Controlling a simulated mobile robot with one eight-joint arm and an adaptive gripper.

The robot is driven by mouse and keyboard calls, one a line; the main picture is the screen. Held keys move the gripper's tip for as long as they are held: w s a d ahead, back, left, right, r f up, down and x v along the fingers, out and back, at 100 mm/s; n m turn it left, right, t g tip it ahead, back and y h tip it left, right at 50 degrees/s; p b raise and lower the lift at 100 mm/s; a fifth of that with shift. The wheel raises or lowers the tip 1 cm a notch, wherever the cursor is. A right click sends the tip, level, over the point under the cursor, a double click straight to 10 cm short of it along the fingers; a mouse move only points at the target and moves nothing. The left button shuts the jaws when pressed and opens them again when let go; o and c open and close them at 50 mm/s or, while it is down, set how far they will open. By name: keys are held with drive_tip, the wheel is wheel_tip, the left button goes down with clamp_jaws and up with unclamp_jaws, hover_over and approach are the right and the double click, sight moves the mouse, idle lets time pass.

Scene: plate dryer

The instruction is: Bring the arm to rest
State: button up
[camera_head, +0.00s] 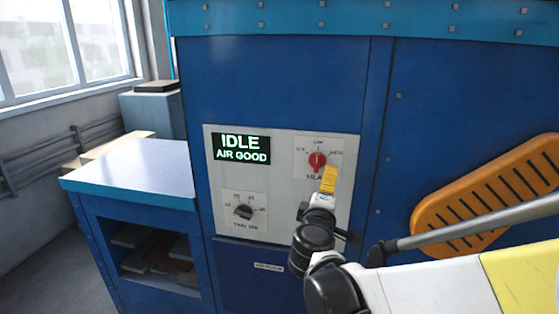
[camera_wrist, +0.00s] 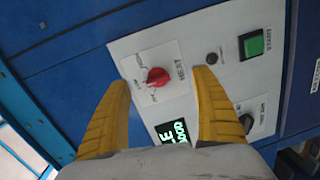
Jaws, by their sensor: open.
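My gripper (camera_head: 329,180) is in front of the control panel (camera_head: 282,184) of the blue machine, just below and right of the red heat knob (camera_head: 317,160). In the wrist view, my gripper (camera_wrist: 163,76) has its two yellow fingers spread apart with nothing held between them. The red knob (camera_wrist: 158,77) shows between the fingertips, on the panel beyond them. I cannot tell the exact gap from the fingertips to the knob. My arm comes in from the lower right and hides part of the panel's lower right.
A lit display (camera_head: 241,149) reads "IDLE AIR GOOD". A black timer knob (camera_head: 243,211) sits below it. The wrist view shows a green button (camera_wrist: 254,44). A blue bench (camera_head: 135,172) stands left. An orange slotted piece (camera_head: 490,195) is on the machine's right, behind my arm.

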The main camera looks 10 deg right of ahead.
drive_tip(key=s+d+f+m+g+y+b, duration=0.1)
drive_tip(key=s+d+f+m+g, duration=0.2)
drive_tip(key=s, duration=0.4)
drive_tip(key=s+d+f+m+g+y+b, duration=0.1)
drive_tip(key=s+f+m+g, duration=0.1)
drive_tip(key=s+f+m, duration=0.3)
drive_tip(key=s+d+f+m+g+b, duration=0.1)
drive_tip(key=s+d+f+g, duration=0.15)
drive_tip(key=s, duration=0.55)
drive_tip(key=s+a+f+m+g+y+b, duration=0.1)
drive_tip(key=s+a+f+m+y, duration=0.2)
drive_tip(key=s+a, duration=0.3)
drive_tip(key=shift+s+f+y, duration=0.5)
drive_tip(key=shift+s+f, duration=0.35)
drive_tip(key=shift+s, duration=0.1)
